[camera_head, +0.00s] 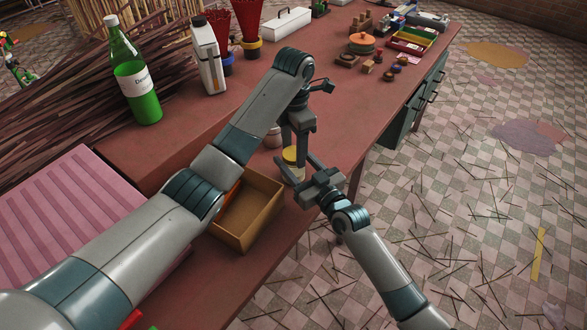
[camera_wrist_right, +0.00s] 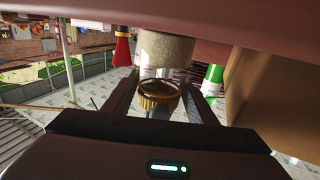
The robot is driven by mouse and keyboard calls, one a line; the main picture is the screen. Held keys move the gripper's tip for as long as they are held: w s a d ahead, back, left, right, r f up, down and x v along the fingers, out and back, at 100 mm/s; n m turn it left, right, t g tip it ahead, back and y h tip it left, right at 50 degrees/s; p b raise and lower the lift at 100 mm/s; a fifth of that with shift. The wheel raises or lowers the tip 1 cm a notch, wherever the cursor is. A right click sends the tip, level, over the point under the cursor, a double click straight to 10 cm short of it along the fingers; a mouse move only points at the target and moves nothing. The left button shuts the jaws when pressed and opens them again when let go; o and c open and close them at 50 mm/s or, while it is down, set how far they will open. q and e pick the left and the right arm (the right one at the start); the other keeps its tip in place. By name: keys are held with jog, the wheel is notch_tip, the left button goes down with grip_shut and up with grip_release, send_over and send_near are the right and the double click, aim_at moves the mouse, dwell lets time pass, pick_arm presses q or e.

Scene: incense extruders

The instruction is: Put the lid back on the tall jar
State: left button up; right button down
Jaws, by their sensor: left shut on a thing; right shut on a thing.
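The tall jar (camera_head: 292,173) is a pale, speckled cylinder near the table's front edge. Its body also shows in the right wrist view (camera_wrist_right: 166,48), where the scene appears upside down. The yellow-gold lid (camera_head: 291,153) is at the jar's upper end; it shows as a ribbed gold round in the right wrist view (camera_wrist_right: 157,95). Whether it is fully seated cannot be told. My left gripper (camera_head: 299,146) points down from above, shut on the lid, its fingertips partly hidden. My right gripper (camera_head: 301,171) reaches in from the front, shut on the jar with fingers either side.
An open cardboard box (camera_head: 247,232) stands just left of the jar. A green bottle (camera_head: 138,85) and a white carton (camera_head: 209,62) stand farther back. The table's front edge is close.

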pick_arm(q)
jog(key=shift+m, duration=1.4)
jog(key=o, duration=1.1)
jog(key=shift+o, duration=0.2)
jog(key=shift+r, duration=0.15)
jog(key=shift+r, duration=2.15)
jog(key=shift+r, duration=0.1)
jog(key=shift+r+n, duration=1.65)
jog(key=shift+n, duration=0.05)
